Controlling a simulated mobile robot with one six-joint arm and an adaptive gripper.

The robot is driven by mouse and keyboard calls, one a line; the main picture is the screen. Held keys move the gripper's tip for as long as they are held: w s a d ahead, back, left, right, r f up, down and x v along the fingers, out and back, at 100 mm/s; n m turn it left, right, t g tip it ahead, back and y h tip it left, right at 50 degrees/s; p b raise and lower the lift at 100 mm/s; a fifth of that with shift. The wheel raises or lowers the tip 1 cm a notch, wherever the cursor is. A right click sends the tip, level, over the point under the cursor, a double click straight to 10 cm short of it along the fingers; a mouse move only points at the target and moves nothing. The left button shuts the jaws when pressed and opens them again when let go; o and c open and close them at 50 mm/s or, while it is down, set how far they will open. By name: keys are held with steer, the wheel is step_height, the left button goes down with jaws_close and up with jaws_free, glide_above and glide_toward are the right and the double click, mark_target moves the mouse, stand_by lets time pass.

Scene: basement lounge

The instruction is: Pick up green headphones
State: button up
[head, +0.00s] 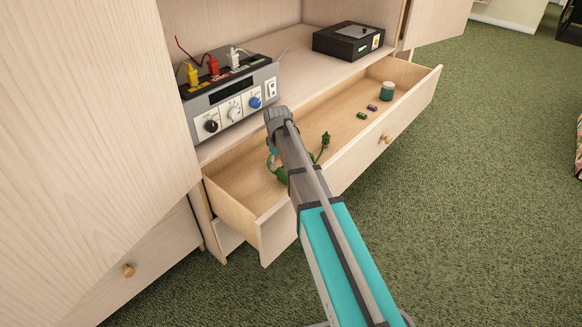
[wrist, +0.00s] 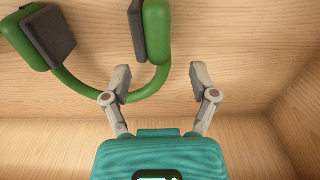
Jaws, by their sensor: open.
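The green headphones (head: 280,176) lie in the open drawer (head: 237,205), partly hidden behind my arm in the head view. In the wrist view the headphones (wrist: 155,32) show two green cups with dark pads and a curved green band on the wooden drawer floor. My gripper (wrist: 160,75) is open, its two grey fingers on either side of the right part of the band. The fingers do not close on it. I cannot tell how far above the floor the tips are. In the head view my gripper is mostly hidden by my arm.
The drawer also holds a green-and-white jar (head: 387,91), a purple item (head: 372,107) and a small green item (head: 362,115) at its far end. A grey power supply (head: 232,102) and a black box (head: 348,40) stand on the shelf above. Drawer walls enclose the headphones.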

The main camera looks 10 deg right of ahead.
mark_target(279, 168)
steer(key=shift+f+b, duration=1.85)
steer(key=shift+f, duration=0.25)
steer(key=shift+c, duration=0.2)
jaws_close()
